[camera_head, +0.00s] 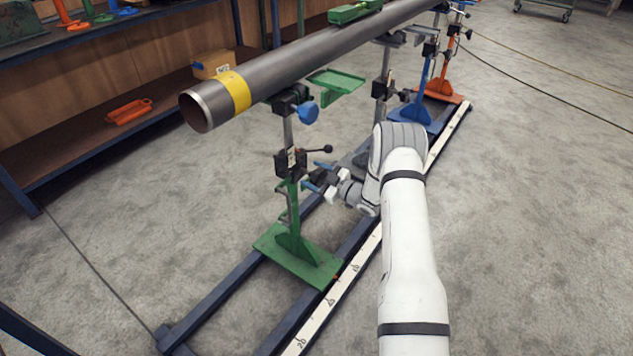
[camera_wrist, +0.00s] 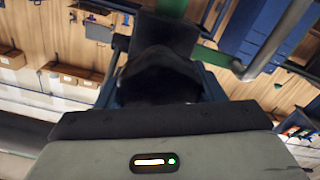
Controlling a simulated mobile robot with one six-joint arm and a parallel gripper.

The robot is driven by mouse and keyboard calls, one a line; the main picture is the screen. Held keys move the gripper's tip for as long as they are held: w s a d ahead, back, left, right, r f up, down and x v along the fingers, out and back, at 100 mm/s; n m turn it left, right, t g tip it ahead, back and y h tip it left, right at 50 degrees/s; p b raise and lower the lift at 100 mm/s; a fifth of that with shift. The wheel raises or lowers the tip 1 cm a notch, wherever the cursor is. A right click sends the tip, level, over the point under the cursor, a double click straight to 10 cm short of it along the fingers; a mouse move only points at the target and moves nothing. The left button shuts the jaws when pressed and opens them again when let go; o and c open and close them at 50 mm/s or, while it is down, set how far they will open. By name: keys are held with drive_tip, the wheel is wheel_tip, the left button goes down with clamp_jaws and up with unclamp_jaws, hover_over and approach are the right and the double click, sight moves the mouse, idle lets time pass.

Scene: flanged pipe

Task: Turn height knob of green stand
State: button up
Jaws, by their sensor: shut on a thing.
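The green stand (camera_head: 295,250) stands on the rails, its upright post rising under the near end of the pipe. A dark clamp block (camera_head: 290,162) with a black ball-ended lever (camera_head: 326,149) sits partway up the post. My gripper (camera_head: 314,175) reaches in from the right, just below the lever, with its blue fingers on either side of the post's right side. In the wrist view, a dark knob (camera_wrist: 160,72) fills the space between the blue-edged fingers, and the gripper is shut on it. The exact contact is hidden in shadow.
The grey pipe (camera_head: 300,58) with a yellow band lies across several stands. A blue knob (camera_head: 308,113) is above my gripper. A blue stand (camera_head: 415,112) and an orange stand (camera_head: 440,88) stand farther along the rails. Floor to the right is clear.

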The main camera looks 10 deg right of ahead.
sight(321, 179)
drive_tip(key=n+b, duration=0.2)
drive_tip(key=b, duration=0.1)
drive_tip(key=n+b, duration=0.5)
drive_tip(key=b, duration=0.1)
drive_tip(key=shift+a+f, duration=0.15)
drive_tip(key=shift+f, duration=0.15)
drive_tip(key=n+b, duration=0.4)
drive_tip(key=b, duration=0.1)
drive_tip(key=shift+r, duration=0.15)
drive_tip(key=shift+r, duration=0.1)
drive_tip(key=o, duration=1)
drive_tip(key=shift+s, duration=0.1)
drive_tip(key=shift+s+d, duration=0.2)
drive_tip(key=shift+d, duration=0.1)
drive_tip(key=p+v, duration=0.1)
drive_tip(key=v, duration=0.6)
drive_tip(key=shift+p, duration=0.3)
